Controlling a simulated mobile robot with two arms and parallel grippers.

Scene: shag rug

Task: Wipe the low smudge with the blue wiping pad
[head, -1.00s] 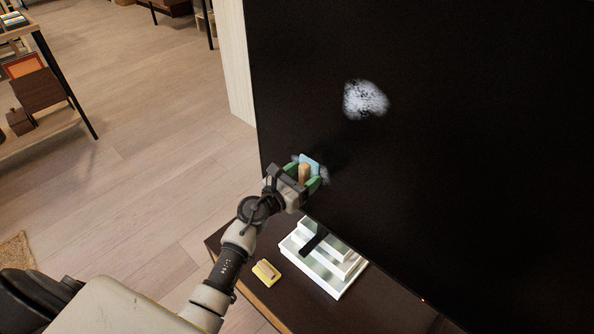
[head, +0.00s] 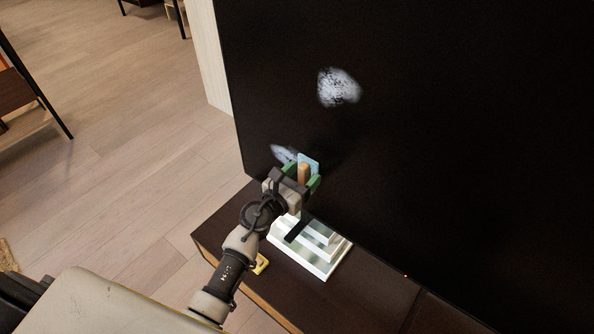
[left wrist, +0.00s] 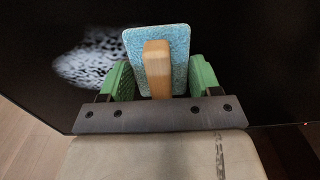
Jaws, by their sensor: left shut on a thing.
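The blue wiping pad (head: 309,163) has a wooden handle, and my left gripper (head: 302,177) is shut on that handle. In the left wrist view the pad (left wrist: 176,40) stands between the green fingers (left wrist: 155,80), its blue face toward the black screen (head: 450,130). The low smudge (head: 284,153) is a pale patch on the screen, just left of the pad and partly hidden by it and the gripper. It also shows speckled in the left wrist view (left wrist: 90,60). A higher whitish smudge (head: 338,87) is above. I cannot tell whether the pad touches the screen. My right gripper is out of view.
A dark cabinet (head: 375,295) stands below the screen. On it are a white stepped object with a black bar (head: 325,258) and a yellow pad (head: 262,264), partly behind my arm. Wooden floor (head: 110,160) is open to the left.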

